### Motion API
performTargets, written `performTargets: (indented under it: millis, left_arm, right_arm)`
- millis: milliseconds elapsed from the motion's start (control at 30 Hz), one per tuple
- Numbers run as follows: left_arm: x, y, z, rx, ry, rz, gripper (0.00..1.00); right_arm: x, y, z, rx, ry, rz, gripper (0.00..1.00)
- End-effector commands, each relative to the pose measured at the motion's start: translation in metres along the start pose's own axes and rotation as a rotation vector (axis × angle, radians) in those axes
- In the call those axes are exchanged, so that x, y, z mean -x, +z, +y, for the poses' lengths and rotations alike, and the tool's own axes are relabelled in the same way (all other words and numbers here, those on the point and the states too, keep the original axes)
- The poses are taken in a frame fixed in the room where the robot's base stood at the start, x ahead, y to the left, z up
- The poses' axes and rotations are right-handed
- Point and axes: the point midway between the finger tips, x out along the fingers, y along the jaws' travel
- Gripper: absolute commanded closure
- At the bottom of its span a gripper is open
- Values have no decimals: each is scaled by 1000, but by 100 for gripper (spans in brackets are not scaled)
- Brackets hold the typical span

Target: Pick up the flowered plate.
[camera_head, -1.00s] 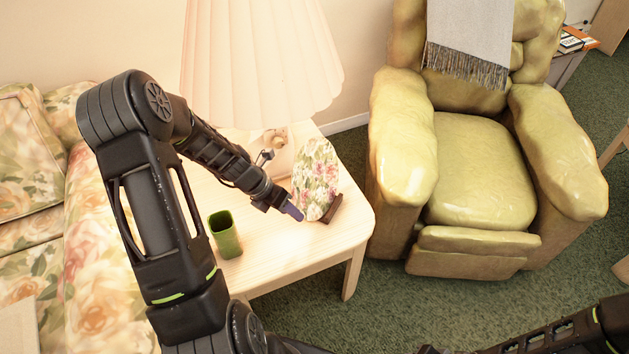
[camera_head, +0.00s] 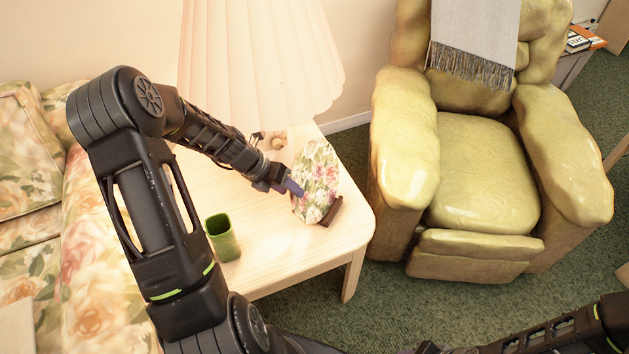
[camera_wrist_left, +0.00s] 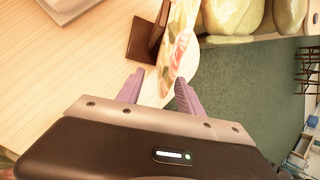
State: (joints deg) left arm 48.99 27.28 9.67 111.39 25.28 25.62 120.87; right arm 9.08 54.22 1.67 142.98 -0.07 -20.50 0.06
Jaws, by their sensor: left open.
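The flowered plate (camera_head: 316,180) stands upright on a dark wooden stand (camera_head: 332,211) near the right edge of the side table. My left gripper (camera_head: 293,188) is at the plate's left side in the head view. In the left wrist view the plate (camera_wrist_left: 178,60) shows edge-on, and its near edge lies between the two purple fingers of my open left gripper (camera_wrist_left: 158,90). I cannot tell whether a finger touches it. The stand (camera_wrist_left: 147,38) is just beyond the left finger. My right arm shows at the bottom right of the head view, but its gripper is not clearly visible.
The pale wooden table (camera_head: 285,255) also holds a green cup (camera_head: 223,238) and a lamp with a pleated shade (camera_head: 262,60). A yellow-green armchair (camera_head: 480,170) stands to the right. A floral sofa (camera_head: 90,270) is at the left. Green carpet lies in front.

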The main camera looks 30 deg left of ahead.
Motion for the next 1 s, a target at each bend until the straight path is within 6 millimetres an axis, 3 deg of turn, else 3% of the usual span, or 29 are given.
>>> performTargets:
  millis: [267, 700, 1000]
  left_arm:
    - [-1, 0, 0, -1, 0, 0, 56]
    - [-51, -1, -2, -1, 0, -1, 56]
    - [-52, -1, -2, -1, 1, -1, 56]
  right_arm:
    - [0, 0, 0, 0, 0, 0, 64]
    - [3, 0, -1, 0, 0, 0, 64]
    - [2, 0, -1, 0, 0, 0, 64]
